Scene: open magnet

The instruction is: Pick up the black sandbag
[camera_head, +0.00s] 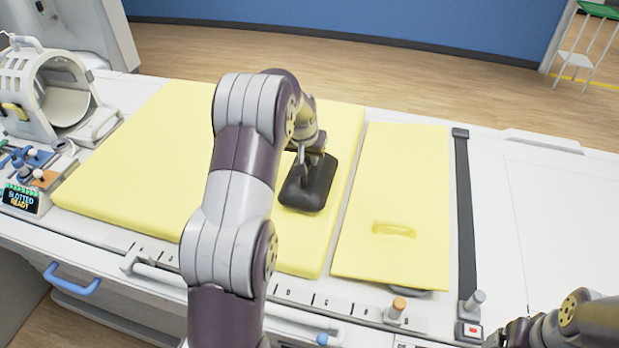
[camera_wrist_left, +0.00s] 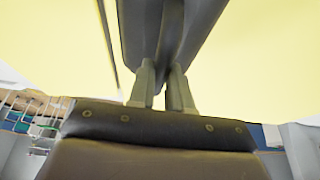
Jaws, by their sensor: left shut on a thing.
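The black sandbag (camera_head: 309,186) is over the right part of the large yellow pad (camera_head: 140,150); whether it rests on the pad or hangs just above it I cannot tell. My left gripper (camera_head: 305,164) is above it, with its fingers shut on the upper part of the bag. In the left wrist view both fingers (camera_wrist_left: 163,84) pinch a narrow part of the dark sandbag (camera_wrist_left: 200,25). My left forearm hides part of the pad. My right gripper (camera_head: 503,335) shows only partly at the bottom right edge, and its jaws are unclear.
A smaller yellow pad (camera_head: 395,180) with a handle (camera_head: 394,229) lies to the right, beside a dark strap (camera_head: 465,215). A white coil (camera_head: 50,95) and a small display (camera_head: 20,199) stand at the left. The white surface at the far right is clear.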

